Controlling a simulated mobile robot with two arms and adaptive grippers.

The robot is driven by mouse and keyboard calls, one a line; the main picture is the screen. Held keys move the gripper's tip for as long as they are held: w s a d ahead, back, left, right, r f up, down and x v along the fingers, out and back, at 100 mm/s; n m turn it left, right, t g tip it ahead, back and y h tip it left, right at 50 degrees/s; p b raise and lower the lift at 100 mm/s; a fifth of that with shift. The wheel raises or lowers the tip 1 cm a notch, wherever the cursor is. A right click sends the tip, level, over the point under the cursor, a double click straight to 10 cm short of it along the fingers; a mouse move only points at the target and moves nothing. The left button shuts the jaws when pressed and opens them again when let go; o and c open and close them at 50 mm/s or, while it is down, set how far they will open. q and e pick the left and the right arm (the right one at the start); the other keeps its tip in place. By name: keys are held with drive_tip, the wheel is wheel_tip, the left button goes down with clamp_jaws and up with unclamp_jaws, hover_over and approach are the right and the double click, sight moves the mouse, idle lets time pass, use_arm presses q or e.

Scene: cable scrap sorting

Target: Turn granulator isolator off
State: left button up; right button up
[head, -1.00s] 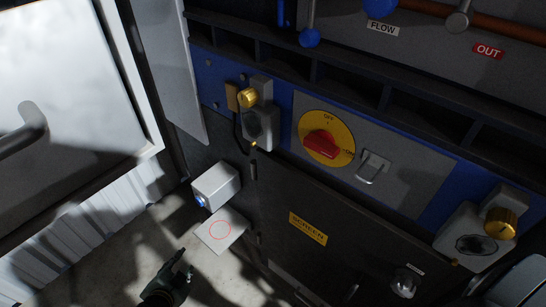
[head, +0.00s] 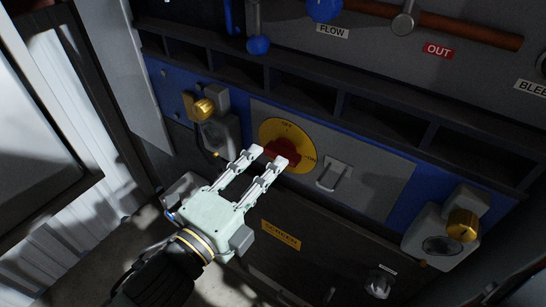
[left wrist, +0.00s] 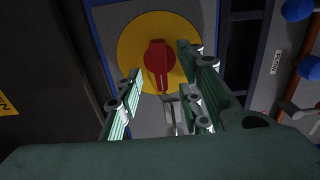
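The granulator isolator is a red rotary handle (head: 286,151) on a yellow round plate (head: 270,128), marked OFF at the top and ON at the right. In the left wrist view the red handle (left wrist: 158,60) stands on the yellow plate (left wrist: 128,42), its long end pointing down the picture. My left gripper (head: 268,158) is open, with its fingertips in front of the plate and partly covering the handle. In the left wrist view the fingers (left wrist: 161,64) lie either side of the handle, with gaps; contact cannot be told. My right gripper is not in view.
A metal staple (head: 335,173) sits right of the isolator. A brass-knobbed switch box (head: 215,130) is at left, another brass knob (head: 462,225) at right. A dark ledge (head: 300,85) runs above. Below are a yellow SCREEN label (head: 281,235) and a dark panel.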

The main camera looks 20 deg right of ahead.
sight(282, 154)
use_arm(q)
drive_tip(key=x, duration=0.3)
drive_tip(key=shift+w+d, duration=0.2)
drive_tip(key=shift+d, duration=0.1)
